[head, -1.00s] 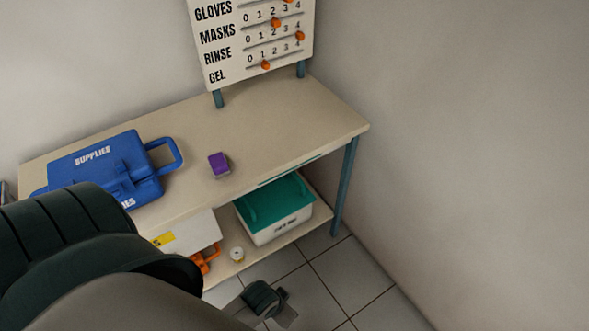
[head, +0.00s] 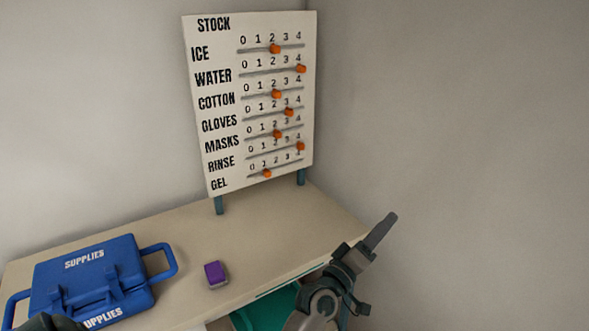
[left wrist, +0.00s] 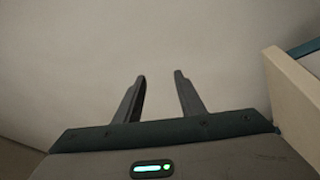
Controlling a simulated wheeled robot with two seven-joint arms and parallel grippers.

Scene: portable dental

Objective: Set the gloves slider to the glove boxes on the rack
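A white stock board (head: 252,110) stands on two blue posts at the back of the table. Its gloves slider (head: 289,112) is an orange knob at about 3 on the 0 to 4 scale. The masks knob (head: 278,134) sits just below, at about 2, and the cotton knob (head: 276,94) just above, at about 2. No rack or glove boxes show.
A blue supplies case (head: 90,277) lies on the table at the left. A small purple block (head: 216,274) lies near the front edge of the table (head: 245,225). A teal-lidded bin (head: 265,308) is below. The tabletop before the board is clear; a bare wall is right.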

